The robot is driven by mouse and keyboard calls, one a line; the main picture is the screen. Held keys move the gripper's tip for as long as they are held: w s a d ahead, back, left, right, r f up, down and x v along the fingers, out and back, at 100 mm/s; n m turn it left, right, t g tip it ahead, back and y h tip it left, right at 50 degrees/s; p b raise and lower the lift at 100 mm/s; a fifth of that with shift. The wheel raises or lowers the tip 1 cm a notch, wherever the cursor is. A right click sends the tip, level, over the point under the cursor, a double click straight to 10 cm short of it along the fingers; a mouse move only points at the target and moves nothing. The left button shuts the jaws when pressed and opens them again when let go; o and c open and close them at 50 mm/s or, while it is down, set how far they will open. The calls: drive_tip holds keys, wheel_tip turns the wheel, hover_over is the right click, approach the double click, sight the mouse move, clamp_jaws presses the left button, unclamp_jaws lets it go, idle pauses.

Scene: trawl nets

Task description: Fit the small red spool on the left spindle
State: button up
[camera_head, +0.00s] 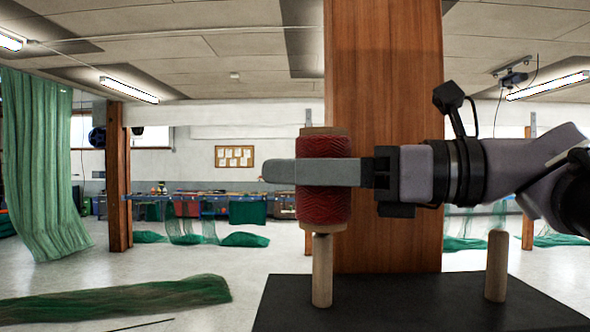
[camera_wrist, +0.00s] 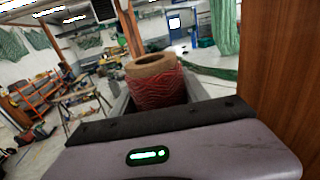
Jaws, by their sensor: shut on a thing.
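The small red spool (camera_head: 322,205) is wound with red twine on a pale core and stands upright in the head view. My gripper (camera_head: 318,173) comes in from the right and is shut on the spool, with one grey finger across its front. The left spindle (camera_head: 322,272) is a wooden peg, and the spool's lower end is right at its top, roughly in line. I cannot tell whether the peg tip enters the core. The right spindle (camera_head: 496,266) is bare. In the wrist view the spool (camera_wrist: 158,90) shows its open top between my fingers.
Both spindles stand on a dark board (camera_head: 420,305). A wooden post (camera_head: 385,120) rises behind the spool. Green nets (camera_head: 120,298) lie on the floor at left, and a net curtain (camera_head: 40,160) hangs at far left. A long workbench stands at the back.

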drive_tip(key=shift+s+a, duration=0.1)
drive_tip(key=shift+f, duration=0.2)
drive_tip(key=shift+f+b, duration=0.2)
drive_tip(key=shift+b, duration=0.15)
drive_tip(key=shift+f, duration=0.1)
drive_tip(key=shift+f+b, duration=2.35)
drive_tip(key=shift+f, duration=0.65)
drive_tip(key=shift+s+f+b, duration=0.1)
drive_tip(key=shift+f+b, duration=0.4)
drive_tip(key=shift+f, duration=0.15)
drive_tip(key=o, duration=1.5)
drive_tip(key=shift+o, duration=0.2)
